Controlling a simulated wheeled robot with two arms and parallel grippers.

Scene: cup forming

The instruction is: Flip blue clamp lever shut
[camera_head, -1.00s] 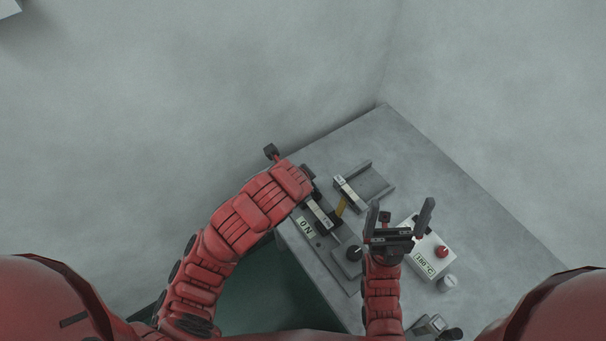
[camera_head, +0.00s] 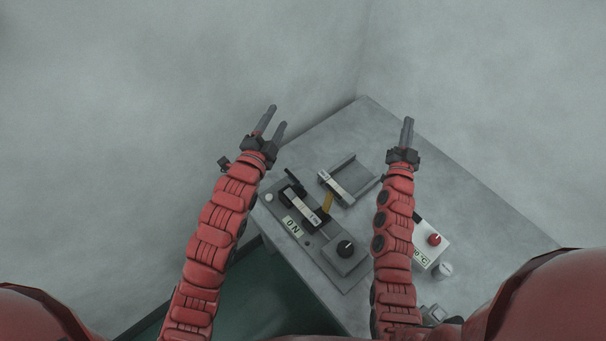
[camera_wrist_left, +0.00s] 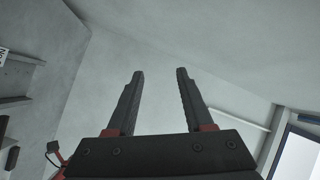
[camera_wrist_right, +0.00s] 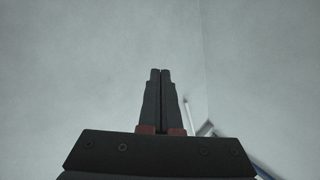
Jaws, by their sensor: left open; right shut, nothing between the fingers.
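I make out no blue lever in any view. In the head view a grey fixture plate (camera_head: 324,262) on the table carries a label reading "ON" (camera_head: 293,226), a dark knob (camera_head: 345,247), a white labelled bar (camera_head: 303,207) and a dark lever-like part (camera_head: 294,176). A yellow strip (camera_head: 327,203) lies beside the bar. My left gripper (camera_head: 277,116) is open and empty, up and left of the fixture; its spread fingers also show in the left wrist view (camera_wrist_left: 159,72). My right gripper (camera_head: 408,120) is shut and empty, right of the fixture; its closed fingers show in the right wrist view (camera_wrist_right: 161,72).
A grey bracket (camera_head: 350,180) stands behind the fixture. A white box with a red knob (camera_head: 434,239) is partly hidden by my right arm. A small round part (camera_head: 445,270) sits in front of it. The table's (camera_head: 470,205) right side is bare; walls stand behind.

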